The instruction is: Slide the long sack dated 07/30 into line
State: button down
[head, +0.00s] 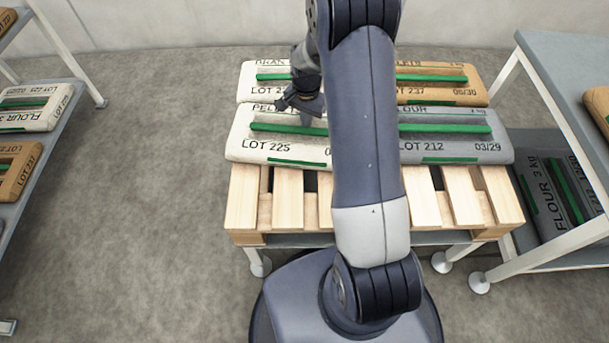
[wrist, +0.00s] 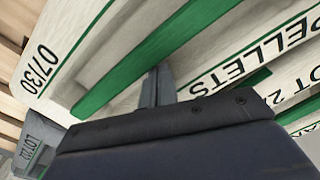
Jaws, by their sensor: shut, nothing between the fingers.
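The long sack dated 07/30, a pale grey-white PELLETS LOT 225 sack (head: 240,133), lies at the front left of the pallet. My arm hides its date corner in the head view. In the wrist view the 07/30 print shows on the sack (wrist: 62,45), with a green strap along it. My gripper (head: 314,115) is low over the sack's back part, beside the strap. In the wrist view the closed fingers (wrist: 157,85) point at the sack's top and hold nothing. I cannot tell whether they touch it.
On the wooden pallet (head: 243,205), a grey FLOUR LOT 212 sack (head: 470,133) lies right of the long sack. A white BRAN sack (head: 262,90) and a brown sack (head: 440,88) lie behind. The pallet's front slats are bare. Racks stand left and right (head: 562,78).

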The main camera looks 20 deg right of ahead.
jog(key=shift+s+d, duration=0.65)
jog(key=shift+d, duration=0.5)
jog(key=shift+s+d, duration=0.6)
jog(key=shift+d, duration=0.55)
jog(key=shift+s+d, duration=0.65)
jog(key=shift+d, duration=0.5)
jog(key=shift+w, duration=0.1)
jog(key=shift+w+d, duration=0.2)
jog(key=shift+w, duration=0.35)
jog(key=shift+w+d, duration=0.15)
jog(key=shift+w, duration=0.35)
jog(key=shift+s+a, duration=0.15)
jog(key=shift+s, duration=0.3)
notch_tip(320, 180, up, 8)
jog(key=p, duration=0.6)
